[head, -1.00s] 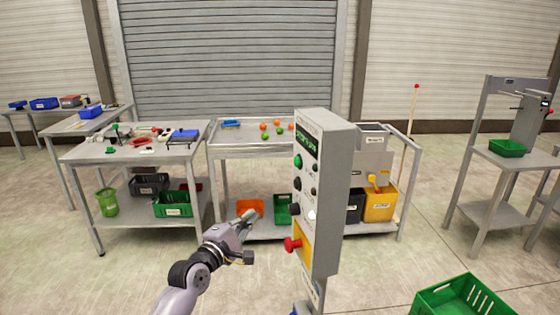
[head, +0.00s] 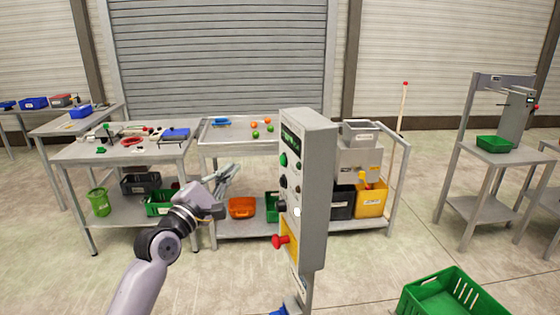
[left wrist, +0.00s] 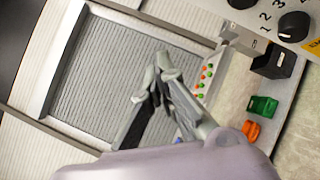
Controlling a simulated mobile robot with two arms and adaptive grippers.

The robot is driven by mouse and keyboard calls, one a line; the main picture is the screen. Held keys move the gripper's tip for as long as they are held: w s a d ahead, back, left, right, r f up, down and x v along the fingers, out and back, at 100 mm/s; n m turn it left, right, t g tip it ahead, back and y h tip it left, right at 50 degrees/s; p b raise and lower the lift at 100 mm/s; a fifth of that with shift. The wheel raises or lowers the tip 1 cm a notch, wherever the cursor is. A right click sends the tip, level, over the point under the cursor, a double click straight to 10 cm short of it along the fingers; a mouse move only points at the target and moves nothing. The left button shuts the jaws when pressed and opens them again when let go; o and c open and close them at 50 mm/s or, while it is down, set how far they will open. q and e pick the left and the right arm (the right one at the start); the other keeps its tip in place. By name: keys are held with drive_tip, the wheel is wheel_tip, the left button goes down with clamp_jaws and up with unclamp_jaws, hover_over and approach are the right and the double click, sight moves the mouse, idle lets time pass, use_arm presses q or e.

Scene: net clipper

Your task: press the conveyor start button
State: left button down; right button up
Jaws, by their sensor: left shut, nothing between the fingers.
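A grey control box (head: 320,190) stands on a post in the middle of the head view. Its left-facing panel carries a green button (head: 283,160) near the top, dark knobs below it and a red mushroom button (head: 279,240) on a yellow plate. The labels are too small to read there. My left gripper (head: 232,168) is shut and empty, left of the panel and apart from it, at about the height of the green button. In the left wrist view its fingers (left wrist: 160,64) point upward, and the panel's numbered knob (left wrist: 293,26) shows at the upper right. My right gripper is not in view.
Behind stand a work table (head: 70,152) with tools and a tray table (head: 210,134) with orange and green balls. A green crate (head: 415,298) lies on the floor at the lower right. The space between gripper and panel looks clear.

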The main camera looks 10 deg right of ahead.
sight(283, 160)
use_arm(q)
drive_tip(key=w+d+p, duration=0.1)
drive_tip(key=w+d, duration=0.1)
drive_tip(key=d, duration=0.6)
drive_tip(key=shift+d, duration=0.15)
idle(1.3)
drive_tip(key=shift+d, duration=0.4)
